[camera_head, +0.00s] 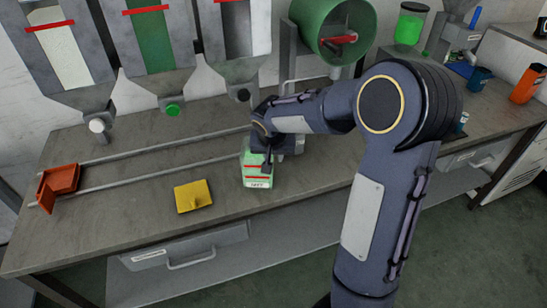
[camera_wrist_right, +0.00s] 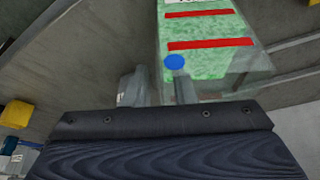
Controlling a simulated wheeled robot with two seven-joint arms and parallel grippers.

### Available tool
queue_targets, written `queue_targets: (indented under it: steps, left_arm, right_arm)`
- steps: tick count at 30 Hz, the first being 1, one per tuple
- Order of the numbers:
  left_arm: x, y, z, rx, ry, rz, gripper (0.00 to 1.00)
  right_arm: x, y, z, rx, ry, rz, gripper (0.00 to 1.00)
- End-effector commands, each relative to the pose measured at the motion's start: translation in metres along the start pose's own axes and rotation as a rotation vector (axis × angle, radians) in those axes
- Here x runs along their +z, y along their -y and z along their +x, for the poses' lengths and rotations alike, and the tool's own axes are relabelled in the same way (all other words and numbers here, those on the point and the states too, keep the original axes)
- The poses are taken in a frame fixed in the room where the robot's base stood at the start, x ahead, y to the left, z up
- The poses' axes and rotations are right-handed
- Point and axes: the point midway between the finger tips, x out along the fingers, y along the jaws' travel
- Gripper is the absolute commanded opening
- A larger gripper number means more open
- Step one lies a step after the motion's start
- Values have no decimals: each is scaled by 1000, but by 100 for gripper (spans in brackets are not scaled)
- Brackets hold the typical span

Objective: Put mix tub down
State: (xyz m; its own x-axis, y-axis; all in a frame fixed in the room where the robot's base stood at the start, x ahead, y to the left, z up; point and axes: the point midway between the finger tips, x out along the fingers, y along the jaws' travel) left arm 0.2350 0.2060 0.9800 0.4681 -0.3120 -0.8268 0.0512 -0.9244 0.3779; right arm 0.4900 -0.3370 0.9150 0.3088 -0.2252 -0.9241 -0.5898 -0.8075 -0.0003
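The mix tub (camera_head: 257,172) is a clear tub with green granules, red stripes and a white label at its base. It appears upright at the bench's front edge, below my right gripper (camera_head: 268,158). In the right wrist view the tub (camera_wrist_right: 207,62) fills the upper right. The right fingers (camera_wrist_right: 155,84) show there, one over the tub beside a blue dot, one left of it. I cannot tell whether they clamp its wall or whether its base touches the bench. My left gripper is out of view.
A yellow scoop-like piece (camera_head: 193,196) lies left of the tub on the bench (camera_head: 130,222). An orange tray (camera_head: 60,180) is at the far left by two metal rails (camera_head: 165,150). Hoppers (camera_head: 155,45) and a green drum (camera_head: 335,28) stand behind.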

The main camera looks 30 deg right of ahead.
Motion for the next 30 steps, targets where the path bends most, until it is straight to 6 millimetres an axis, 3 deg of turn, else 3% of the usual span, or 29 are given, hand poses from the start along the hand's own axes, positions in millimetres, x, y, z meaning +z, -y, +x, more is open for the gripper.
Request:
queue_targets:
  steps: [9, 16, 19, 23, 30]
  left_arm:
    - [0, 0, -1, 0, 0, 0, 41]
    - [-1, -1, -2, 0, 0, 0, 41]
    - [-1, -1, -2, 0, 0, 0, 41]
    - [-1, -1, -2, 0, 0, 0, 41]
    - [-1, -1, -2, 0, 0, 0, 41]
  right_arm:
    - [0, 1, -70, -5, -3, -1, 24]
    - [0, 0, -96, -3, 0, -1, 24]
    - [11, -7, -105, -30, 19, -12, 24]
    - [54, -26, -125, -146, 73, -68, 24]
    - [171, -47, -163, -436, 95, -247, 24]
